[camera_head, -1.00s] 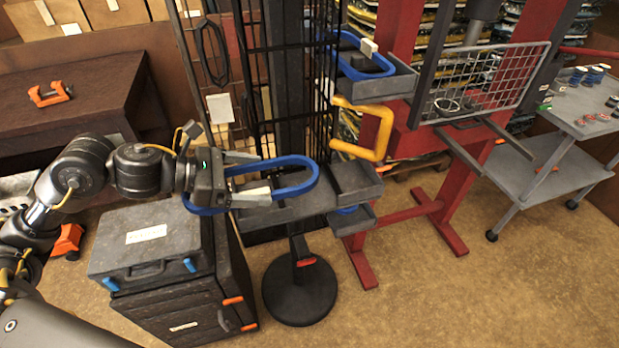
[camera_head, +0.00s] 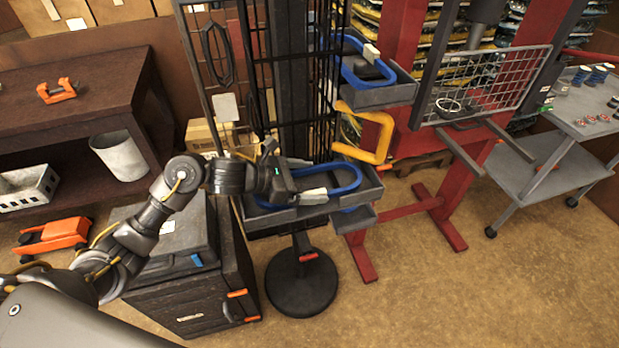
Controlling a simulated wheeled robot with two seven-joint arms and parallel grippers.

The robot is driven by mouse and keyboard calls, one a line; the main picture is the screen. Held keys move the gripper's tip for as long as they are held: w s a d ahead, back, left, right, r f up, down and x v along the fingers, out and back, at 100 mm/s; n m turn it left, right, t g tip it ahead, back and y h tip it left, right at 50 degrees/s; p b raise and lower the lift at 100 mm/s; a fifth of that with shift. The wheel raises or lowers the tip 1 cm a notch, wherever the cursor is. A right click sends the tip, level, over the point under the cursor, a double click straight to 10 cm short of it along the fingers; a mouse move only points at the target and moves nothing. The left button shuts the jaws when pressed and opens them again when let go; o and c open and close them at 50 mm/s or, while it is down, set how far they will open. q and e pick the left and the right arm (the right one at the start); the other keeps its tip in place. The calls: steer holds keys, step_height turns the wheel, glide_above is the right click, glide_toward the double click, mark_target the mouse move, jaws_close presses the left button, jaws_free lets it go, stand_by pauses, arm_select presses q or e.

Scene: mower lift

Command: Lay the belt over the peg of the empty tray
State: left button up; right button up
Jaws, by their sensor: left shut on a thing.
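My left gripper (camera_head: 300,180) is shut on a blue belt (camera_head: 347,174), a long loop with a pale tag (camera_head: 313,196) near the fingers. The belt's rounded far end reaches over the right part of the grey middle tray (camera_head: 369,190). I cannot tell whether the belt touches the tray. The tray's peg cannot be made out behind the belt and gripper. The upper tray (camera_head: 390,96) holds another blue belt (camera_head: 349,70) around a dark peg. A lower tray (camera_head: 366,217) shows partly beneath the middle one. My right gripper is out of view.
A black wire rack (camera_head: 290,100) stands behind the trays. A red frame (camera_head: 452,190) stands to the right, a dark cabinet (camera_head: 190,300) below my left arm. The floor at front right is clear.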

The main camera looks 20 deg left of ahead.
arm_select(q)
steer(key=shift+w+d+f, duration=0.15)
steer(key=shift+d, duration=0.05)
steer(key=shift+a, duration=0.1)
steer(key=shift+f, duration=0.2)
steer(key=o, duration=0.7)
steer(key=shift+r, duration=0.15)
